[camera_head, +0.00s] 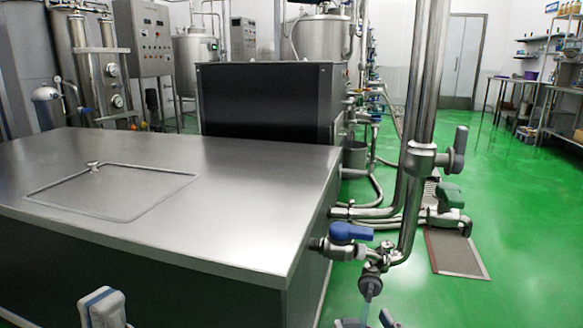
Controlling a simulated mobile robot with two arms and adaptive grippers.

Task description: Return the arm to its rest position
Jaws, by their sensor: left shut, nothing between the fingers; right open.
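My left gripper (102,308) shows at the bottom left edge, in front of the dark side of a steel tank. It is shut and empty. My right gripper (367,321) shows only by its fingertips at the bottom edge, right of the tank. It is open, with a gap between the fingers, below a pipe fitting. Most of both arms is out of view.
The steel tank (190,215) with a flat top and a square hatch (110,190) fills the left. Pipes with a blue-handled valve (349,233) stand at its right corner. A floor grate (455,252) lies beyond. Green floor (520,220) is clear at right.

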